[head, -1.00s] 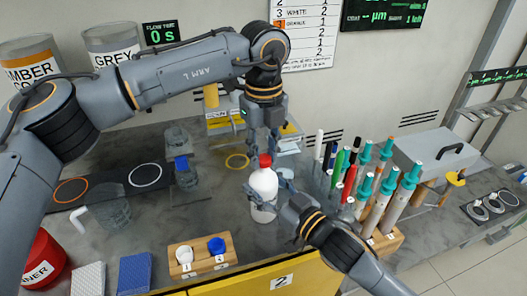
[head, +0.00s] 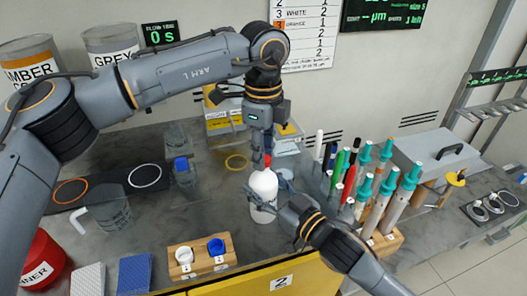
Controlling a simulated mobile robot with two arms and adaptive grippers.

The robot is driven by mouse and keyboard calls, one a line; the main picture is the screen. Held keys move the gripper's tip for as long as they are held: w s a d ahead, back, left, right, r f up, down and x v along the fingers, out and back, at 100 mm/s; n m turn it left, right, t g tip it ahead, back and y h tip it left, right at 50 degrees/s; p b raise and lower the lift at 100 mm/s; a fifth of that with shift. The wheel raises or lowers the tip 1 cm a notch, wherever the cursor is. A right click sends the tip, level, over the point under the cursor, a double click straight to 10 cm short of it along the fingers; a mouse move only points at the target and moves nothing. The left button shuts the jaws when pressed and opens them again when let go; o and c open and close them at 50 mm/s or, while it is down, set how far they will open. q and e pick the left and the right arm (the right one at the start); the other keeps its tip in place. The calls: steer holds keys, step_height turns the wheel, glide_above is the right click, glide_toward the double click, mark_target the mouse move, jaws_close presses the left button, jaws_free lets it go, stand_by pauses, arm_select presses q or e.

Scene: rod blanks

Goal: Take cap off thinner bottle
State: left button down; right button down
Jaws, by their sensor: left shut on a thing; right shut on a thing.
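The thinner bottle (head: 263,190) is white and stands upright on the grey bench, in the middle of the head view. Its red cap (head: 266,160) is on top, partly hidden by fingers. My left gripper (head: 265,155) points straight down from above and is shut on the red cap. My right gripper (head: 268,192) reaches in from the lower right, with its fingers around the bottle's body, and is shut on it.
A rack of teal-topped rods and pens (head: 375,185) stands close on the right. A wooden block with a white and a blue cup (head: 203,257) is at the front left. A clear mug (head: 108,210) and a blue-capped jar (head: 185,173) stand left. Bare bench lies left of the bottle.

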arm_select(q)
steer(key=shift+r, duration=0.2)
steer(key=shift+r, duration=0.95)
steer(key=shift+r, duration=0.1)
steer(key=shift+r, duration=1.9)
arm_select(e)
steer(key=shift+c, duration=1.5)
jaws_free()
steer(key=v, duration=1.2)
